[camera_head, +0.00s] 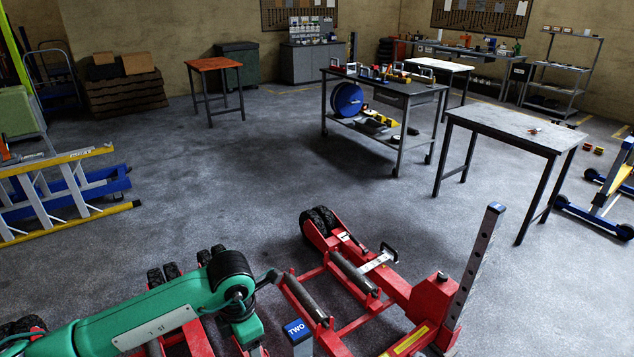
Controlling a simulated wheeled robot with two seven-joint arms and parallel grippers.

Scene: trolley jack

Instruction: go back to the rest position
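My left arm, green with a black joint, comes in from the lower left and bends down at the bottom edge. Its gripper does not show clearly; the arm's end runs out of the frame. My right arm and gripper are not in view. A red jack-like frame (402,290) with dark rollers and black wheels stands on the floor at the bottom centre, right of my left arm. A grey upright post with holes (476,262) and a blue cap rises from its right side. A blue cap marked TWO (296,330) tops another post. More red framework is partly hidden behind my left arm.
A grey workbench (497,124) and a wheeled tool cart (408,92) stand at the right and centre back. An orange-topped table (214,64) is farther left. A yellow and blue ladder (62,195) lies at left. The middle floor is clear.

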